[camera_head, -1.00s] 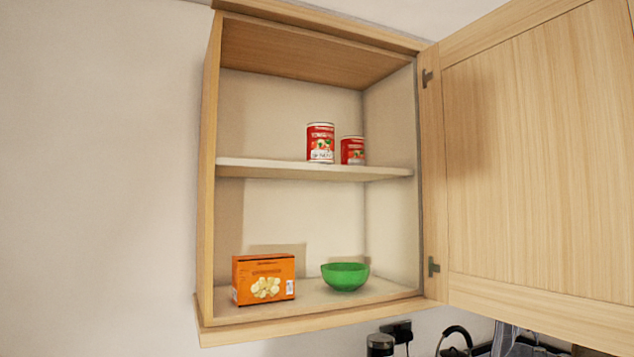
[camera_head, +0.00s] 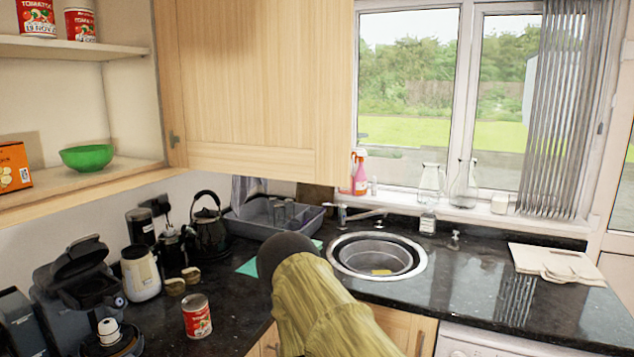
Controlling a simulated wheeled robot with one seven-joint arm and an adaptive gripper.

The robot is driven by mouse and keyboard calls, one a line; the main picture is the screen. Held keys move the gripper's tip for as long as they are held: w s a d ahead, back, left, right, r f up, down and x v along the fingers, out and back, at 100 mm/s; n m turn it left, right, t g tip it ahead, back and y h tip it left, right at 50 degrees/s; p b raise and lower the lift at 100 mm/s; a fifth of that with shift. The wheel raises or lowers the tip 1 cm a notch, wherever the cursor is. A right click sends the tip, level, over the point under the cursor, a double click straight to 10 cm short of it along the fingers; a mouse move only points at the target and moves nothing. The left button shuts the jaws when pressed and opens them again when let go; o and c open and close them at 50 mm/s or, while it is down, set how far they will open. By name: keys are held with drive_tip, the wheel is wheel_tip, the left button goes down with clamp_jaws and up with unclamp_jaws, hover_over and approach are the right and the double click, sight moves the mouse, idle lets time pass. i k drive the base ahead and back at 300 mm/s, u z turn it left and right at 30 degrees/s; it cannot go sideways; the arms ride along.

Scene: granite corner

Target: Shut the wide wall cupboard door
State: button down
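The wide wall cupboard door (camera_head: 262,80) stands wide open. It is light wood, hinged at the right side of the cupboard, and swung out to the right toward the window. Its lower edge hangs above the counter, and a dark hinge shows low on its left side. The open cupboard (camera_head: 90,185) is at the left, with its lower board and one shelf in view. What looks like part of my own arm, yellow-green with a dark rounded end, rises from the bottom middle, below the door. My gripper is not in view.
Inside the cupboard are red cans (camera_head: 38,17), a green bowl (camera_head: 87,158) and an orange box (camera_head: 14,167). Below, the dark counter (camera_head: 470,285) holds a kettle (camera_head: 209,218), a coffee machine (camera_head: 78,280), a can (camera_head: 196,316) and a sink (camera_head: 377,256). Glassware stands on the window sill.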

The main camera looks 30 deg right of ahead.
sight(260, 88)
drive_tip(key=z, duration=0.35)
drive_tip(key=i, duration=0.9)
drive_tip(key=z, duration=0.3)
